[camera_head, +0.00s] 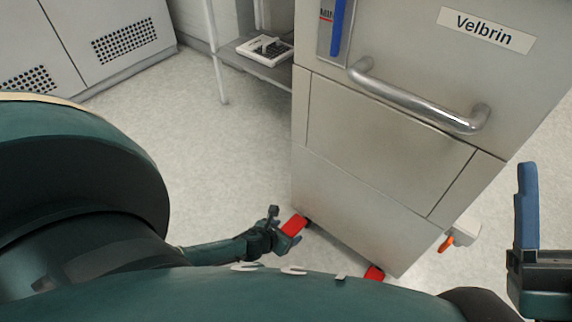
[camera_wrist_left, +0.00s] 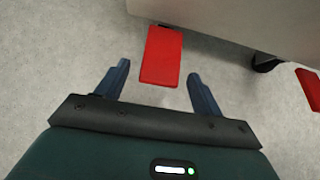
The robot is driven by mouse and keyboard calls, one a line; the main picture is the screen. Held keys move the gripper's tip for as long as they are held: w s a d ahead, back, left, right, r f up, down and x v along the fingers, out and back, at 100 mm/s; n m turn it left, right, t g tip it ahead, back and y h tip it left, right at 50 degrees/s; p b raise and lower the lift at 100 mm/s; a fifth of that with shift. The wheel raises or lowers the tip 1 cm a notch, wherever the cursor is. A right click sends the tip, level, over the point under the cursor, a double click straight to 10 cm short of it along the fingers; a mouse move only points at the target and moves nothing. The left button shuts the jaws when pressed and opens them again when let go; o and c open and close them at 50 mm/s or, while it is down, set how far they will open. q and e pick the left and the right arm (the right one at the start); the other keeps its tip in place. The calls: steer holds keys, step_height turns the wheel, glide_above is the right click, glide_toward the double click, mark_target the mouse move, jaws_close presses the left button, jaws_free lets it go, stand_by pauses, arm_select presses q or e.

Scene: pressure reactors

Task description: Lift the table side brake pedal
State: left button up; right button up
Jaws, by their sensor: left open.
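The left red brake pedal (camera_head: 294,225) sticks out low at the cabinet's bottom left corner, on the side towards the small side table. In the left wrist view this red pedal (camera_wrist_left: 161,54) lies between the two blue fingertips. My left gripper (camera_head: 284,230) is open around it, with a visible gap to each finger; I cannot tell its height relative to the pedal. A second red pedal (camera_head: 374,272) is at the cabinet's near bottom corner, also at the right edge of the wrist view (camera_wrist_left: 311,88). My right gripper (camera_head: 526,205) shows at the right edge; its opening is unclear.
The grey cabinet (camera_head: 370,213) labelled Velbrin has a metal bar handle (camera_head: 420,100). A black caster (camera_wrist_left: 267,63) stands between the pedals. A small side table (camera_head: 262,70) carries a white device. A box with an orange lever (camera_head: 446,243) sits at right. Floor at left is clear.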

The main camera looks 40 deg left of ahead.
arm_select(q)
steer(key=shift+w+f, duration=0.15)
arm_select(e)
steer(key=shift+r+n+y, duration=0.25)
steer(key=shift+n+y, duration=0.05)
steer(key=shift+y, duration=0.1)
arm_select(q)
steer(key=shift+c, duration=0.6)
